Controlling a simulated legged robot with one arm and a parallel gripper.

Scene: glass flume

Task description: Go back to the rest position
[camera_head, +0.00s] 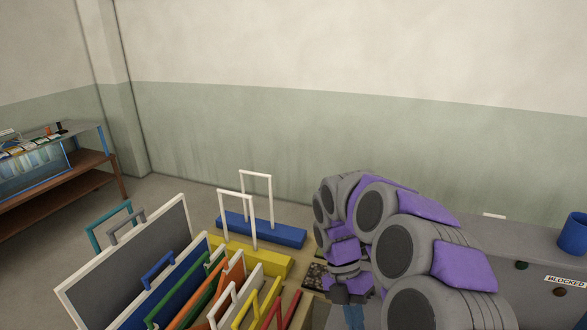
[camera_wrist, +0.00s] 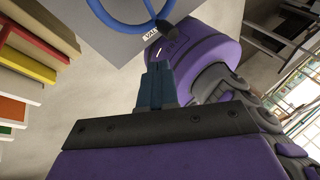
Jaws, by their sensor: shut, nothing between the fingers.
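My grey and purple arm curves through the lower right of the head view. My gripper (camera_head: 353,316) points down at the bottom edge of that view, just right of the rack of coloured panels. In the wrist view my gripper (camera_wrist: 155,72) shows its two dark blue fingers side by side. They are shut and nothing is held between them. The fingertips overlap my own purple arm link and a grey panel behind it, and I cannot tell the distance to that panel.
A rack of framed panels (camera_head: 140,262), with yellow (camera_head: 255,258) and blue (camera_head: 262,231) handled blocks behind, stands left of my arm. A grey cabinet (camera_head: 530,262) with a blue cup (camera_head: 573,235) is right.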

